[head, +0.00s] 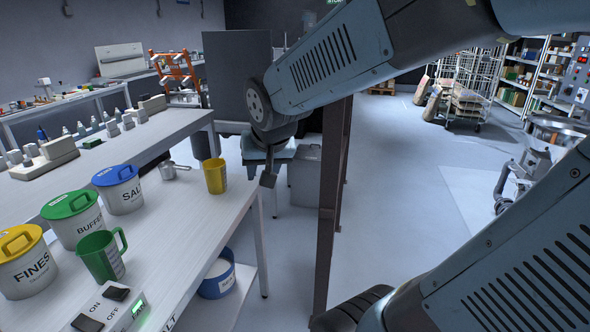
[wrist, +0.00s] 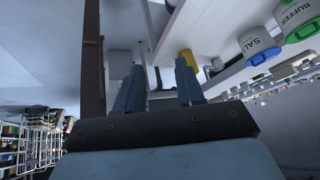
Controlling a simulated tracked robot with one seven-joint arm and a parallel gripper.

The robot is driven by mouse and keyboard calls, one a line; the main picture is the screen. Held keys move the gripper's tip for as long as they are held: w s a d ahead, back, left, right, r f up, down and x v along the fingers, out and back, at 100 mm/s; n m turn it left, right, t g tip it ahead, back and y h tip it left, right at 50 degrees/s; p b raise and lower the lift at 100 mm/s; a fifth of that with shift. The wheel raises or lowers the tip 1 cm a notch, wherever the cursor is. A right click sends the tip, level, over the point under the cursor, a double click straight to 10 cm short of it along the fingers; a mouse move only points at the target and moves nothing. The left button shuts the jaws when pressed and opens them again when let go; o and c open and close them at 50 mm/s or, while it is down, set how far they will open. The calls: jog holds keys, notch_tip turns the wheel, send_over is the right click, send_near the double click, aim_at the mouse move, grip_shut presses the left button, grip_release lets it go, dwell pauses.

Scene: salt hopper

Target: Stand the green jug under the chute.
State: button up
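The green jug (head: 101,256) stands upright on the near white bench, in front of the BUFFER tub, its handle to the right. It is not identifiable in the wrist view. I cannot make out a chute in either view. My gripper (head: 268,180) hangs beyond the bench's right edge, well apart from the green jug and to the right of a yellow jug (head: 215,175). In the wrist view, which is upside down, the gripper's two fingers (wrist: 158,88) are apart with nothing between them. The yellow jug (wrist: 187,57) shows behind the right finger.
Lidded FINES (head: 24,268), BUFFER (head: 78,225) and SALT (head: 122,195) tubs stand along the bench's left. A metal pot (head: 169,172) stands behind. An ON/OFF switch box (head: 104,310) is at the front. A blue bucket (head: 214,282) sits below. A brown post (head: 333,190) rises right of the bench.

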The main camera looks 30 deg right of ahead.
jog(key=s+d+r+n, duration=0.2)
jog(key=s+r, duration=0.2)
jog(key=s, duration=0.5)
jog(key=shift+s+d+g, duration=0.2)
jog(key=shift+s+g, duration=0.2)
jog(key=shift+s+a+r+n, duration=0.1)
jog(key=shift+s+n, duration=0.2)
jog(key=shift+s, duration=0.05)
jog(key=shift+d, duration=0.25)
